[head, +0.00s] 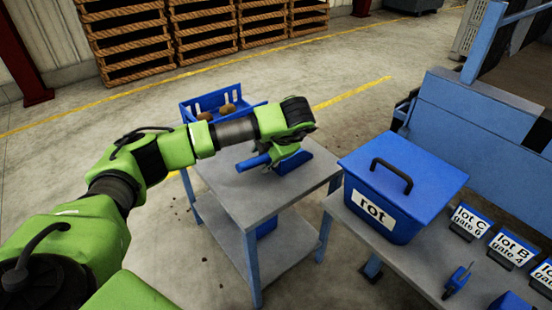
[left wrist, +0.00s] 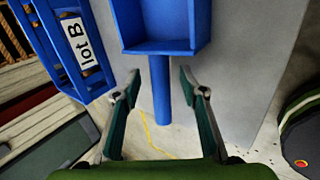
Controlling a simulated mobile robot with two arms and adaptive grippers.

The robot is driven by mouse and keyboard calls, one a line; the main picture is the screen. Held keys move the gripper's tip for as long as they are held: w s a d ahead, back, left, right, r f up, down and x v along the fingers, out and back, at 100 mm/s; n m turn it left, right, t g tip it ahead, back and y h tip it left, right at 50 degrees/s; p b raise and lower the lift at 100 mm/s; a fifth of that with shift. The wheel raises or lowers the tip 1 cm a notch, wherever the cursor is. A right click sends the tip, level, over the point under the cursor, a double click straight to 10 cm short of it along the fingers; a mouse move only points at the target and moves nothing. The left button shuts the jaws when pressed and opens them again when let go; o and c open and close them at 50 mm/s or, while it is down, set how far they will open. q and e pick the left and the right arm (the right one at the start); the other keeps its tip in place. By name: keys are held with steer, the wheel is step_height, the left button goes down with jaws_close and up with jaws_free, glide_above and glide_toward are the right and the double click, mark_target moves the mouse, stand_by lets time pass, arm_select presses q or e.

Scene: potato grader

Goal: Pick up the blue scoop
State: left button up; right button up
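The blue scoop (head: 254,162) lies on the grey table (head: 248,197), partly hidden behind my left gripper (head: 279,166) in the head view. In the left wrist view, the scoop (left wrist: 165,46) has its pan at the top and its straight round handle pointing down the picture. My left gripper (left wrist: 160,80) is open and empty, pointing down at the scoop. The handle shows between its two fingers with a gap on each side. I cannot tell how far the fingertips are above the table. My right gripper is not in view.
A blue crate (head: 187,112) with potatoes stands at the table's back; its "lot B" label (left wrist: 74,40) shows in the wrist view. A lidded blue "rot" bin (head: 376,210) stands to the right, near lot signs (head: 469,221). Wooden pallets (head: 130,40) are stacked behind.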

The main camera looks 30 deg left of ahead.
arm_select(q)
steer(key=shift+x, duration=1.35)
steer(key=shift+s, duration=0.1)
jaws_close()
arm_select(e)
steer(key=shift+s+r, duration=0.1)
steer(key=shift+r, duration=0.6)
arm_select(q)
steer(key=shift+r, duration=0.15)
steer(key=shift+r, duration=0.25)
steer(key=r, duration=0.3)
steer(key=shift+s+d+r+p, duration=0.15)
steer(key=shift+d+r+p, duration=0.15)
steer(key=shift+d+r, duration=0.05)
steer(key=s+d+r+p, duration=0.4)
steer(key=s+d+r, duration=0.4)
steer(key=d, duration=0.2)
steer(key=shift+d+r, duration=0.25)
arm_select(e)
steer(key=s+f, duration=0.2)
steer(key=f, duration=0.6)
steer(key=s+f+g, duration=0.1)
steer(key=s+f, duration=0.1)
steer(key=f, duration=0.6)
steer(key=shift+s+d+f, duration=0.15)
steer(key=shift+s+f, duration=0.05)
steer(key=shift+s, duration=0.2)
